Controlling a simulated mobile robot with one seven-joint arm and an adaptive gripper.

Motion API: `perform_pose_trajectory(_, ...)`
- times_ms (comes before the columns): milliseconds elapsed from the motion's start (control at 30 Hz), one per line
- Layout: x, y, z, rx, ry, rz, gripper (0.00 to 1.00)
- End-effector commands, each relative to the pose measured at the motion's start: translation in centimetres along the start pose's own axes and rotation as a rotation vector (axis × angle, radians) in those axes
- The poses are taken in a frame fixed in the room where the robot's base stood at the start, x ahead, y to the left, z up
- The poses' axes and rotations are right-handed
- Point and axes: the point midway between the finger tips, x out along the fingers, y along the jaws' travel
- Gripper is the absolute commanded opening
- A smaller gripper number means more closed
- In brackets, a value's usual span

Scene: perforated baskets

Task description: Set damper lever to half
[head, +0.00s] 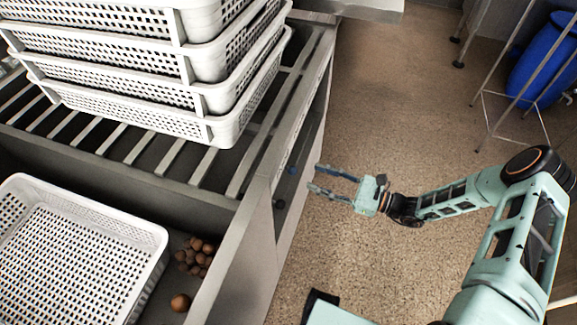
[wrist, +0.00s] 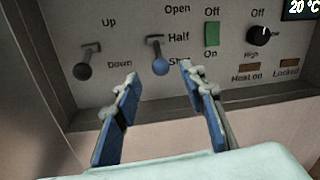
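The damper lever (wrist: 159,63), a short stem with a round blue-grey knob, is on the grey control panel in the wrist view, beside the labels Open, Half and Shut. Its knob points down, level with the partly hidden Shut label. My gripper (wrist: 158,73) is open, with one blue-padded finger on each side below the knob. No contact shows. In the head view my gripper (head: 314,178) reaches left toward the side of the grey cabinet, where a small blue knob (head: 292,170) shows.
A second lever (wrist: 85,66), marked Up and Down, is left of the damper lever. A green switch (wrist: 212,37) and a black dial (wrist: 259,36) are to the right. Stacked white baskets (head: 213,128) stand on the cabinet's slats. The floor right of the cabinet is clear around my gripper.

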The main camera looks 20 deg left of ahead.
Motion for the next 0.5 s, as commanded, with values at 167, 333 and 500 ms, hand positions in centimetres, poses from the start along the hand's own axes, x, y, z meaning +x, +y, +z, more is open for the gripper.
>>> perform_pose_trajectory(167,2.6,0.1,0.0,0.001,-0.002,0.004,0.38)
perform_pose_trajectory(333,6.0,0.2,0.0,0.001,-0.002,0.005,0.38)
perform_pose_trajectory(500,8.7,0.2,0.0,0.001,-0.001,0.005,0.38)
